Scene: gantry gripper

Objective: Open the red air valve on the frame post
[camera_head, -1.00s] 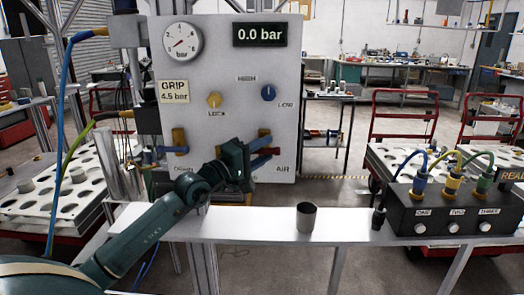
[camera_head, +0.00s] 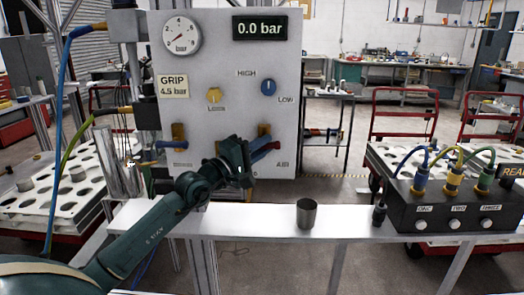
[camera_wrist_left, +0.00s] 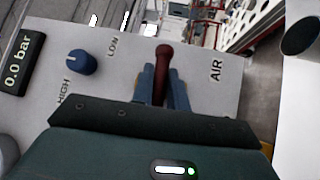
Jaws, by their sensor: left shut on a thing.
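The red air valve handle (camera_head: 268,151) is at the lower right of the grey panel, above the AIR label. In the left wrist view the handle (camera_wrist_left: 163,62) stands between two blue fingers, its rounded end showing past them. My left gripper (camera_head: 257,148) reaches in from the lower left and is shut on the handle; its fingers (camera_wrist_left: 162,85) also show in the wrist view. The gripper body hides part of the valve mount. The display (camera_head: 260,28) reads 0.0 bar. My right gripper is out of view.
The panel (camera_head: 225,60) also carries a round gauge (camera_head: 181,35), a yellow knob (camera_head: 214,95), a blue knob (camera_head: 269,88) and a blue-handled valve (camera_head: 174,143).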

